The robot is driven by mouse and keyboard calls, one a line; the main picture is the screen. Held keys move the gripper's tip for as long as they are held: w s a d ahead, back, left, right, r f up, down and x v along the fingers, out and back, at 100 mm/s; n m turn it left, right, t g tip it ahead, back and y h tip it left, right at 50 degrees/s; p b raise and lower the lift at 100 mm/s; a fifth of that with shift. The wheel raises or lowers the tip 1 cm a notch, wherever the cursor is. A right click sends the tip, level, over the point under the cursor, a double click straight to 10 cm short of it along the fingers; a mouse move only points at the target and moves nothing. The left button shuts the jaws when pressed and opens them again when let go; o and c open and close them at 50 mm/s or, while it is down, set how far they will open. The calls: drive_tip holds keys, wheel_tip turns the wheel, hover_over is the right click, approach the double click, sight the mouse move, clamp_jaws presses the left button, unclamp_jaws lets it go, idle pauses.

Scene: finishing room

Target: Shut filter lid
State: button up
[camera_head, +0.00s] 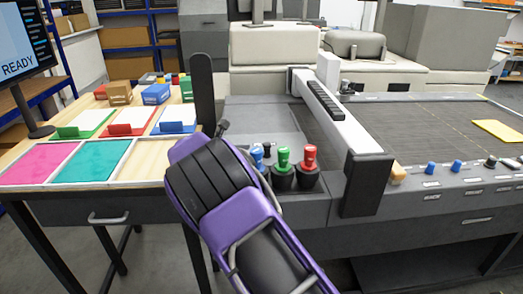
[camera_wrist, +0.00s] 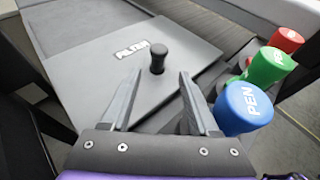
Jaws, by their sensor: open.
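The filter lid appears to be the flat grey plate (camera_wrist: 98,72) with slanted white lettering in the wrist view. A short black knob (camera_wrist: 158,58) stands upright on it. The plate lies level on the grey machine top; I cannot tell how far it is open. My gripper (camera_wrist: 160,75) is open and empty, its two grey fingers pointing at the knob, one to each side in the picture. Contact with the knob is not visible. In the head view my purple arm hides most of the gripper and the lid.
In the head view a white gantry beam (camera_head: 335,112) crosses the dark bed (camera_head: 420,125). A wooden table (camera_head: 150,150) with coloured trays lies left.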

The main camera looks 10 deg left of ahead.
drive_tip(key=v, duration=0.8)
